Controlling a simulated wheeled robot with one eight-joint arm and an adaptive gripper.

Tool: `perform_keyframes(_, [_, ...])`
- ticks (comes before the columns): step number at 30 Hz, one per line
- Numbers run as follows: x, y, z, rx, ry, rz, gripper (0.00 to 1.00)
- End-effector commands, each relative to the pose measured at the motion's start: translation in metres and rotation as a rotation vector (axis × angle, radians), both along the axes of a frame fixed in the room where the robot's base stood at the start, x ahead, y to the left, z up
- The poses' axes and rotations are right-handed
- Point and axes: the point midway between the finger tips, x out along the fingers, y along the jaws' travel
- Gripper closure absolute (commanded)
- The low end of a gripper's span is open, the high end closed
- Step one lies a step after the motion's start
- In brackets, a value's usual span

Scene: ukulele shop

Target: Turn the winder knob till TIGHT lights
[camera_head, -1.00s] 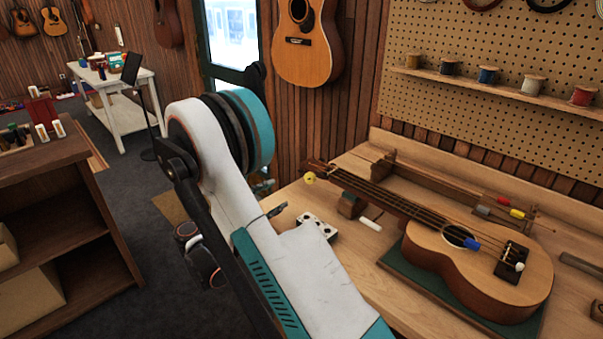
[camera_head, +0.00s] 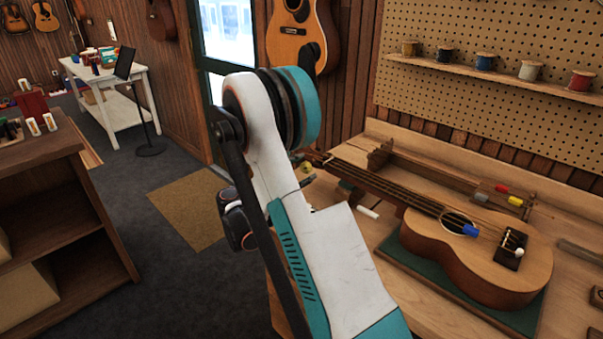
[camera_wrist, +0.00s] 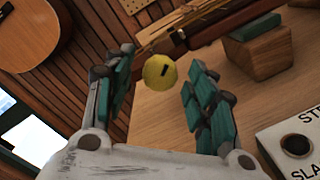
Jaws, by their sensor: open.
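The ukulele (camera_head: 485,255) lies on a green mat on the workbench, its neck pointing to the back left. A yellow round knob with a dark slot shows in the wrist view (camera_wrist: 160,72), beyond and between the fingertips of my gripper (camera_wrist: 160,88). My gripper is open, with clear space on both sides of the knob and no visible contact. The yellow knob also shows in the head view (camera_head: 307,167), beside my arm at the headstock end. A pale box (camera_wrist: 290,148) with partly cut-off lettering, "ST" and "SLA", and a dark round spot is at the lower right.
A wooden block with a green pad (camera_wrist: 256,48) supports the neck. A white rod (camera_head: 368,211) lies on the bench (camera_head: 395,325). A shelf with thread spools (camera_head: 500,77) is on the pegboard. A wooden cabinet (camera_head: 60,160) stands left, with open floor between.

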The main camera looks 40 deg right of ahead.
Motion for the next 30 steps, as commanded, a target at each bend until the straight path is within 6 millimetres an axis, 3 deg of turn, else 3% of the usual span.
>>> perform_keyframes(11, [-0.0004, -0.0056, 0.0004, 0.0, 0.0, -0.001, 0.49])
perform_keyframes(17, [-0.0003, -0.0054, 0.0003, 0.001, 0.0, -0.001, 0.93])
perform_keyframes(30, [-0.0005, -0.0053, -0.0001, 0.005, -0.059, -0.001, 0.93])
